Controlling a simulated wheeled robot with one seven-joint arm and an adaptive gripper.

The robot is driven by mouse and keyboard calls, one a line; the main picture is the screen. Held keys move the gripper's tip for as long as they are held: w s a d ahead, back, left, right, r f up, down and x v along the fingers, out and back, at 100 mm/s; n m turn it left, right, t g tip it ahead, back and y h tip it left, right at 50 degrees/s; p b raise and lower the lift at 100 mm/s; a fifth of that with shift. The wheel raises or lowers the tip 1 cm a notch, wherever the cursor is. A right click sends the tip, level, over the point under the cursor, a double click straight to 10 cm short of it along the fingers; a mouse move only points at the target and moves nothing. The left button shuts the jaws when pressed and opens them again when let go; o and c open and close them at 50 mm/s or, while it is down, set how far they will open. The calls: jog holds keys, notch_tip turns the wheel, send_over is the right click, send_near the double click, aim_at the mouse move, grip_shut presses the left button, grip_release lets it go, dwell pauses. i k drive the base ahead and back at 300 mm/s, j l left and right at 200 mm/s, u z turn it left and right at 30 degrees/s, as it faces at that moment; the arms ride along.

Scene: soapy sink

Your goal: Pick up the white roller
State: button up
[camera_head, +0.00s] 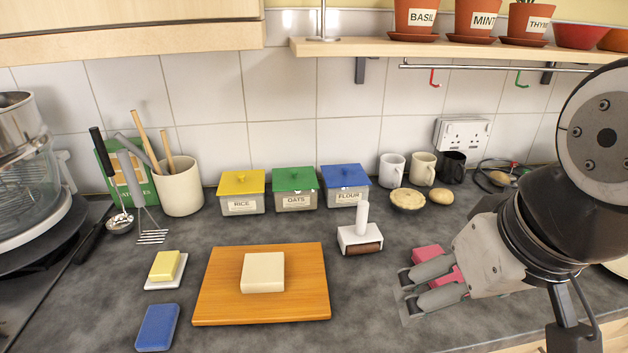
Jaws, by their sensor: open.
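The white roller (361,236) stands on the grey counter right of the wooden board, with its handle upright and a brown part low at its front. My gripper (407,291) is at the right, its two grey fingers pointing left. It is open, and its fingertips are apart from the roller, to the right of it and nearer the front edge. A pink item (427,254) shows behind and between the fingers, partly hidden by them; I cannot tell whether they touch it.
A wooden board (215,297) with a pale block (263,272) lies left of the roller. Lidded tubs, including the blue-topped flour tub (345,188), stand behind it. Counter in front of the roller is clear.

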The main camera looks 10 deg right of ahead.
aim_at(362, 233)
jog(key=j+u, duration=0.15)
jog(key=j, duration=0.2)
jog(key=i+j+u, duration=0.15)
jog(key=j, duration=0.25)
jog(key=j+u, duration=0.15)
jog(key=j, duration=0.2)
jog(key=i+j+u, duration=0.15)
jog(key=j, duration=0.2)
